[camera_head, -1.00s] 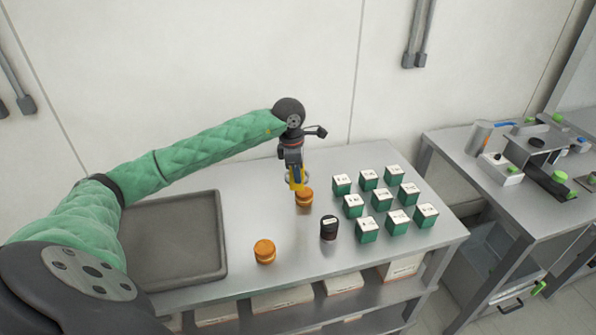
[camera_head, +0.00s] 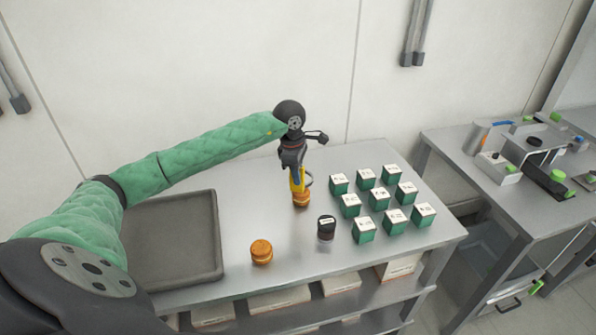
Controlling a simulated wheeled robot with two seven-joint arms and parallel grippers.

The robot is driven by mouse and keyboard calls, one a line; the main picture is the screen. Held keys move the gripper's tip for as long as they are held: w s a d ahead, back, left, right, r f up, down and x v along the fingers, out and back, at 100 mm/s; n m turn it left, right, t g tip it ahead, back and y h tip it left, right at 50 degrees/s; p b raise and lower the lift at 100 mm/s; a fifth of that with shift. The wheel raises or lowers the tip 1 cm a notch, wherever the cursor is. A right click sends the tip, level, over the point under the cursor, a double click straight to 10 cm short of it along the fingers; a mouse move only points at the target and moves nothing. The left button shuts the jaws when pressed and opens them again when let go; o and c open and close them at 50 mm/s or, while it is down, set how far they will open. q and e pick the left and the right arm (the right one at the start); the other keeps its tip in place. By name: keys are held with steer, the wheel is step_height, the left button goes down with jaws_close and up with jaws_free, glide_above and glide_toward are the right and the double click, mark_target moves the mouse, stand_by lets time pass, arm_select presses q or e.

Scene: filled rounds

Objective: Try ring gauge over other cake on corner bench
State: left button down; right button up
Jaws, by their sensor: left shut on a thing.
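My left gripper (camera_head: 297,177) is shut on the ring gauge (camera_head: 308,181), which has a yellow handle and a thin grey ring. It is held low at the far middle of the bench, directly above or at the top of one orange-brown cake (camera_head: 301,200). The gripper partly hides this cake and the ring, so I cannot tell whether the ring is around the cake or above it. Another orange-brown cake (camera_head: 261,252) stands nearer the front edge, apart from the gripper. My right gripper is not in view.
A dark-topped jar (camera_head: 326,228) stands between the cakes and several green boxes with white tops (camera_head: 378,199). An empty grey tray (camera_head: 218,235) lies at left on the metal bench (camera_head: 243,182). Boxes lie on the shelf below. A second bench (camera_head: 449,148) stands at right.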

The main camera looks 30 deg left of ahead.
mark_target(299, 191)
arm_select(q)
steer(key=shift+w+f, duration=0.1)
steer(key=shift+f, duration=1)
steer(key=shift+f+b, duration=0.3)
steer(key=shift+f, duration=0.15)
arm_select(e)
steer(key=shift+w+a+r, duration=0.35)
arm_select(q)
steer(key=shift+b, duration=0.45)
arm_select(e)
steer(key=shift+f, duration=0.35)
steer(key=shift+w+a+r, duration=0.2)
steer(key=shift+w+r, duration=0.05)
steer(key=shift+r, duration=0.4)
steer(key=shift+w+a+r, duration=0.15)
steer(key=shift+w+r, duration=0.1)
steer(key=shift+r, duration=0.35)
arm_select(q)
steer(key=shift+f+b, duration=0.7)
steer(key=shift+f, duration=0.05)
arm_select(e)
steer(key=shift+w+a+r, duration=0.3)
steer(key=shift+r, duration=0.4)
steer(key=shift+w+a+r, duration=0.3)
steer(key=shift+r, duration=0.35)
